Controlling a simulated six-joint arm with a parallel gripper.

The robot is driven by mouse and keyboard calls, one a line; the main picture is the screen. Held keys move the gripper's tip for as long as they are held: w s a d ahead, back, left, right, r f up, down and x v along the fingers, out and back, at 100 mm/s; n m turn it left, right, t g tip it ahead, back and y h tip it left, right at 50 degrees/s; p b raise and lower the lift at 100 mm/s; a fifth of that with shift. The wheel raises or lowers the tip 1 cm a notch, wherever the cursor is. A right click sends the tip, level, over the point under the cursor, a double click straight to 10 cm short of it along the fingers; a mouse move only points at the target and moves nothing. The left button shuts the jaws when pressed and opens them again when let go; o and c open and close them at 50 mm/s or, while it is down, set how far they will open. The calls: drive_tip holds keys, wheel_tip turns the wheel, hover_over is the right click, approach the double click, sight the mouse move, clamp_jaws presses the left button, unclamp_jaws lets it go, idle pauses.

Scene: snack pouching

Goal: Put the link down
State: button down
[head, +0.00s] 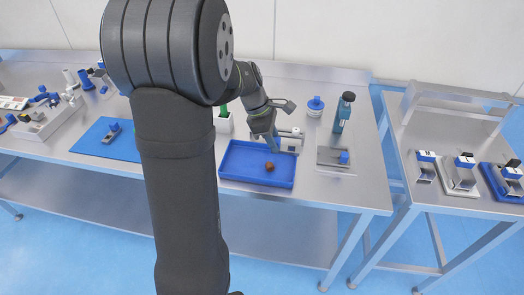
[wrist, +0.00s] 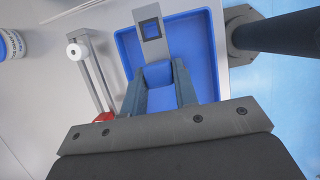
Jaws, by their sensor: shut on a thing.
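My gripper (wrist: 160,85) points down over the blue tray (wrist: 127,50). Its two dark fingers are shut on a blue block (wrist: 160,75) joined to a flat grey bar with a square opening (wrist: 152,28); I take this held piece to be the link. The bar reaches out past the fingertips over the tray. In the head view my gripper (head: 270,140) is at the back edge of the tray (head: 235,176), and the held piece is hard to make out. A small brown lump (head: 270,166) shows at the tray; I cannot tell whether it touches the held piece.
A grey fixture with a white knob (wrist: 76,51) stands close beside the tray, with a red part (wrist: 103,117) near my finger. A blue-and-white jar (head: 315,105) and a dark bottle (head: 343,112) stand behind. A blue mat (head: 90,140) lies left. A grey plate (head: 327,157) lies right.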

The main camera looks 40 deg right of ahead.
drive_tip(key=w+f, duration=0.1)
drive_tip(key=w, duration=0.2)
drive_tip(key=w+a+f, duration=0.1)
drive_tip(key=shift+w+f, duration=0.15)
drive_tip(key=shift+f, duration=2.15)
drive_tip(key=shift+f, duration=0.15)
drive_tip(key=c, duration=1.1)
unclamp_jaws()
drive_tip(key=shift+c, duration=0.2)
drive_tip(key=v, duration=1.2)
drive_tip(key=shift+r, duration=0.2)
drive_tip(key=shift+d+f, duration=0.1)
